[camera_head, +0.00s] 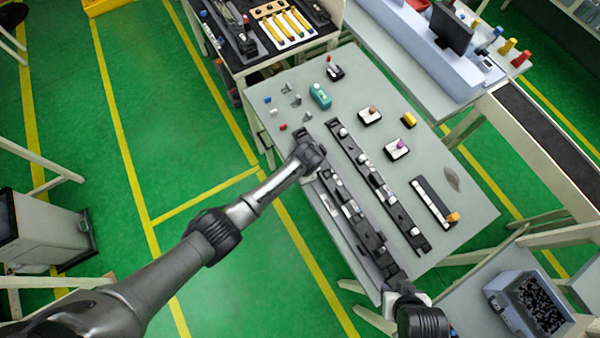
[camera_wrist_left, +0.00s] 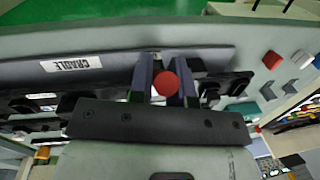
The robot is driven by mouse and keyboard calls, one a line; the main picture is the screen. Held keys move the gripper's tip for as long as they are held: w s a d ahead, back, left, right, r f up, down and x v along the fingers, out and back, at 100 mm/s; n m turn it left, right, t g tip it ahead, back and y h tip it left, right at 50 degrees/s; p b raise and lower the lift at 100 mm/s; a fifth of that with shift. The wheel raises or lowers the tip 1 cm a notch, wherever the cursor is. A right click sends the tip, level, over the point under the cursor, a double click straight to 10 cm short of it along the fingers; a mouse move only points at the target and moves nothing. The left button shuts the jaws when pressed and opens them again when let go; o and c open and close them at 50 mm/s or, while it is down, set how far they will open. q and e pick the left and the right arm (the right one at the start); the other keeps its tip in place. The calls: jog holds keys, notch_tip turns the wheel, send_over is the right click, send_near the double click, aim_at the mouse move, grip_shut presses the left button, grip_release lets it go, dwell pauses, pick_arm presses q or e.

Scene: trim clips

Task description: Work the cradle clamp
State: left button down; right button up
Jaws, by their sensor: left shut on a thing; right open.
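The cradle (camera_wrist_left: 150,62) is a long dark bar with a white CRADLE label, upside down in the left wrist view. A red ball knob (camera_wrist_left: 166,84), apparently the clamp's handle, sits between the fingers of my left gripper (camera_wrist_left: 168,90), which is shut on it. In the head view, my left gripper (camera_head: 310,158) is at the far end of the nearer dark rail (camera_head: 345,205), and its fingers and the knob are hidden. My right gripper (camera_head: 396,292) is open near that rail's near end, partly hidden by its own wrist.
A second dark rail (camera_head: 378,185) with pale knobs lies to the right. Beyond it are a black-and-white strip (camera_head: 432,203), a purple-knobbed block (camera_head: 397,149) and a teal block (camera_head: 320,96). Small red, white and grey pieces lie at the far left.

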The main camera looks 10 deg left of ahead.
pick_arm(q)
jog(key=c, duration=1.1)
grip_release()
jog(key=shift+f, duration=0.1)
jog(key=shift+r, duration=0.4)
jog(key=r, duration=0.4)
jog(key=d+r, duration=0.1)
jog(key=r, duration=0.3)
jog(key=s+r, duration=0.1)
jog(key=r, duration=0.4)
jog(key=shift+d, duration=0.35)
